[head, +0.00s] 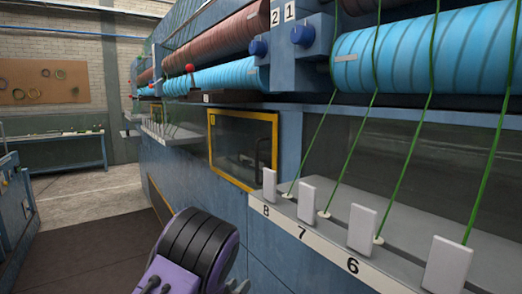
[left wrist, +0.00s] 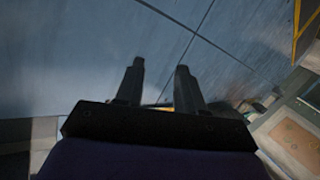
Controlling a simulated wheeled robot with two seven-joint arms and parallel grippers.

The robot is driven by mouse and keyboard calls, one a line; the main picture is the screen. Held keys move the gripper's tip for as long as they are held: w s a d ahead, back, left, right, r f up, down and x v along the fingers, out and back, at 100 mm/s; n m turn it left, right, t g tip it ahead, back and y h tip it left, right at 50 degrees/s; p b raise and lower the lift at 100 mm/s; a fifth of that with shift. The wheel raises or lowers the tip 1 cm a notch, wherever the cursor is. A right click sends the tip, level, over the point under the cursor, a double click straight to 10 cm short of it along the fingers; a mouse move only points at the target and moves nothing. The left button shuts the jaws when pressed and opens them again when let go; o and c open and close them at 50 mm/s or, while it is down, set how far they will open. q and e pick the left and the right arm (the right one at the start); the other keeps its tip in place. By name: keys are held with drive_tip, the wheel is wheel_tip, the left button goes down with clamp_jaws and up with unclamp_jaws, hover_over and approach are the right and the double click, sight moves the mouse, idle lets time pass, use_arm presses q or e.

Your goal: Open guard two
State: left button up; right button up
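A guard with a yellow frame (head: 211,150) and a see-through dark panel is set in the blue machine's side. It looks closed. A dark upright handle (head: 258,160) shows near its right edge. I cannot read a number on the guard itself. My left arm's purple and black wrist is low in the head view, in front of and below the guard. My left gripper (left wrist: 158,82) shows two dark fingers apart with nothing between them, facing the blue machine panel. A yellow frame edge (left wrist: 305,25) shows at the upper right of the left wrist view. My right gripper is out of view.
A ledge (head: 290,225) with white tabs numbered 8, 7 and 6 juts out at right, with green strands rising from it. Blue rollers (head: 410,50) and signs 2 and 1 are above. Open dark floor (head: 90,250) lies left; a bench (head: 60,137) stands far back.

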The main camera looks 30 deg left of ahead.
use_arm(q)
drive_tip(key=w+a+r+m+t+h, duration=0.2)
drive_tip(key=r+m+t+h, duration=0.15)
drive_tip(key=r, duration=1.35)
drive_tip(key=w+a+r+m+t+h, duration=0.1)
drive_tip(key=r+m+t+h, duration=0.25)
drive_tip(key=r, duration=1.35)
drive_tip(key=shift+g, duration=0.3)
drive_tip(key=p+x, duration=0.6)
drive_tip(key=x, duration=0.4)
drive_tip(key=shift+w+a+r, duration=0.1)
drive_tip(key=shift+w, duration=0.3)
clamp_jaws()
